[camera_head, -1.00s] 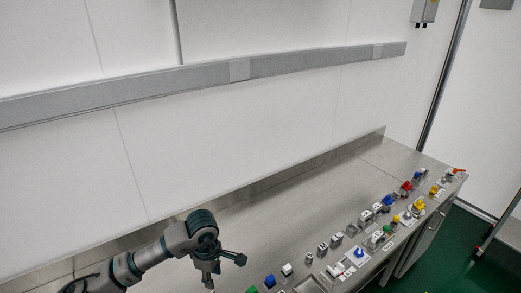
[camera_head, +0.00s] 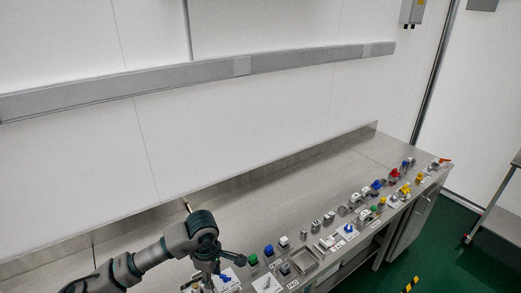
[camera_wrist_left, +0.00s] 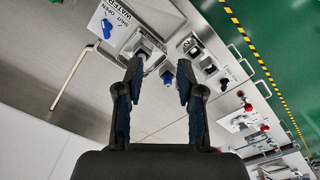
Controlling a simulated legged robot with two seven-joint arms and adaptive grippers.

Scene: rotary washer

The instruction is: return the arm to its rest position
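My left gripper (camera_wrist_left: 160,78) is open in the left wrist view, its two dark fingers apart with nothing held between them. A small blue knob (camera_wrist_left: 167,76) shows between the fingertips, beyond them; I cannot tell the distance. In the head view my left arm comes in from the lower left, and the gripper hangs down over the near left part of the steel bench (camera_head: 262,207). Its fingertips are cut off or hard to see there. My right gripper is in neither view.
A row of switches and valves runs along the bench's front edge, including a red one (camera_head: 394,173) and a blue one (camera_head: 269,250). In the wrist view a blue handle (camera_wrist_left: 107,28) sits on a water label beside a bent rod (camera_wrist_left: 80,78). The bench's back is clear.

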